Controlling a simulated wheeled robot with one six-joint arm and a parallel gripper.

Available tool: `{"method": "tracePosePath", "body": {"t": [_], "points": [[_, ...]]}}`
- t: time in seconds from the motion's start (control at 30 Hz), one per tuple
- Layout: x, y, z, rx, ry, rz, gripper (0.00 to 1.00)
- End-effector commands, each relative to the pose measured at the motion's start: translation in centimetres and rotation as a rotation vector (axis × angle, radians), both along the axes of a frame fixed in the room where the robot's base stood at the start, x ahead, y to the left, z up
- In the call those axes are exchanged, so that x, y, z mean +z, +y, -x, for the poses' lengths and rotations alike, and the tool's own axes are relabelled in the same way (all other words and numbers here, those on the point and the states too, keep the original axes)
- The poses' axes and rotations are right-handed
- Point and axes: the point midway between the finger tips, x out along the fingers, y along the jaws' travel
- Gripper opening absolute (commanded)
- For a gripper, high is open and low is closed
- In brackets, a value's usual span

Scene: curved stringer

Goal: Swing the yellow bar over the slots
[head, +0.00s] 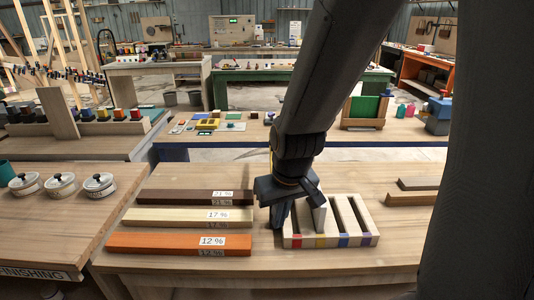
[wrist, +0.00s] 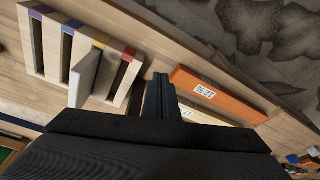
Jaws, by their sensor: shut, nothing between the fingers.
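A pale wooden slotted block (head: 308,243) lies on the bench, with red, yellow, blue and purple marks along its front edge. It also shows in the wrist view (wrist: 52,46). A pale grey-white bar (head: 319,217) stands up from the block at the yellow mark; the wrist view shows it tilted across the slots there (wrist: 85,78). No plainly yellow bar shows apart from that mark. My gripper (head: 278,215) is shut and empty, pointing down just left of the block's red-marked end. Its fingers show in the wrist view (wrist: 160,97), between the block and the boards.
Left of my gripper lie three boards with percent labels: dark brown (head: 170,197), cream (head: 170,215) and orange (head: 155,241). Three lidded pots (head: 62,184) stand on the left bench. Short planks (head: 405,195) lie at the right. The bench front is clear.

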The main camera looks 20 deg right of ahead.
Motion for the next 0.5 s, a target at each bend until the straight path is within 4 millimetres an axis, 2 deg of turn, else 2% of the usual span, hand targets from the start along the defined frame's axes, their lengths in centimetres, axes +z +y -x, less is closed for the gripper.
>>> {"method": "tracePosePath", "body": {"t": [0.1, 0.3, 0.5], "points": [[-1.0, 1.9, -4.6, 0.096, -0.125, 0.010, 0.00], [-1.9, 4.2, -12.6, 0.246, -0.371, 0.114, 0.00], [-2.3, 5.2, -18.8, 0.363, -0.577, 0.323, 0.00]]}}
